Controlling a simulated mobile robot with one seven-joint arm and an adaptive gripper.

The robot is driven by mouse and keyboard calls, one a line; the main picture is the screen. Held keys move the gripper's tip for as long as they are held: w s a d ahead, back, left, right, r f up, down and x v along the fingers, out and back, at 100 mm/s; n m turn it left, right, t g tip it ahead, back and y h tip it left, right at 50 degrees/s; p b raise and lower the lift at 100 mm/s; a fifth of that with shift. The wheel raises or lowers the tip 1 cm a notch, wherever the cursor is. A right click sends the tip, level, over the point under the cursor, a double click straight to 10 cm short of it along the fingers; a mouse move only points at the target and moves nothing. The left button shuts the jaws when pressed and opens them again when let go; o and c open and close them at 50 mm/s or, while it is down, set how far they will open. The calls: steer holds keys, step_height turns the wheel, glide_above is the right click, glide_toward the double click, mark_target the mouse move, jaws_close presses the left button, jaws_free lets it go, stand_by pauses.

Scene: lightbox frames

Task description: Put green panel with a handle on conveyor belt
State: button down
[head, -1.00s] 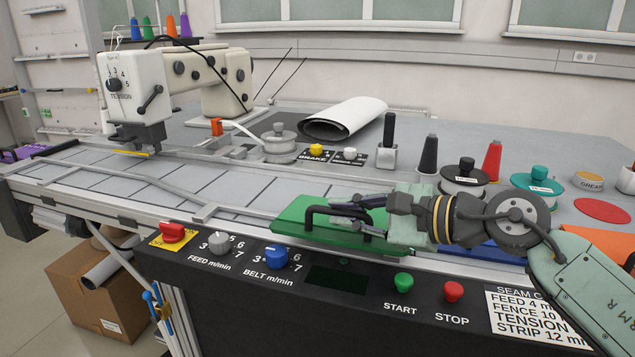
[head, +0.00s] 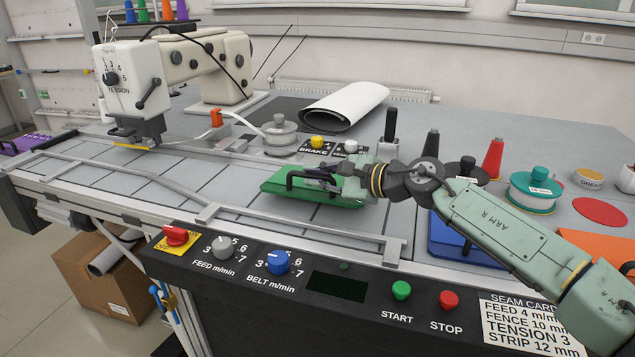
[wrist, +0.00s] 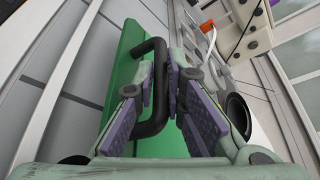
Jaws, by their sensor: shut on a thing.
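The green panel (head: 335,200) is a flat board with a black arched handle (head: 293,179). My gripper (head: 318,178) is shut on the handle, coming from the right. In the wrist view the purple-padded fingers close on both sides of the handle (wrist: 154,90), with the green panel (wrist: 124,65) beneath. The panel is over the right part of the grey conveyor belt (head: 228,185), behind the front rail. I cannot tell whether it touches the belt.
A white sewing machine (head: 190,70) stands at the back left. A blue panel with a handle (head: 465,238) lies to the right, under my arm. Metal guide rails (head: 300,225) edge the belt. Spools and a grey pot (head: 279,135) stand behind. The belt's left stretch is clear.

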mark_target(308, 190)
steer(key=shift+w+f+p, duration=0.1)
steer(key=shift+f+p, duration=0.85)
steer(key=shift+f, duration=0.8)
steer(key=c, duration=1.7)
jaws_free()
steer(key=shift+o, duration=0.2)
steer(key=shift+d, duration=0.1)
steer(key=b+v, duration=0.4)
steer(key=v, duration=0.7)
steer(key=shift+s+d+r, duration=0.2)
steer(key=shift+s+d, duration=0.1)
steer(key=shift+s, duration=0.05)
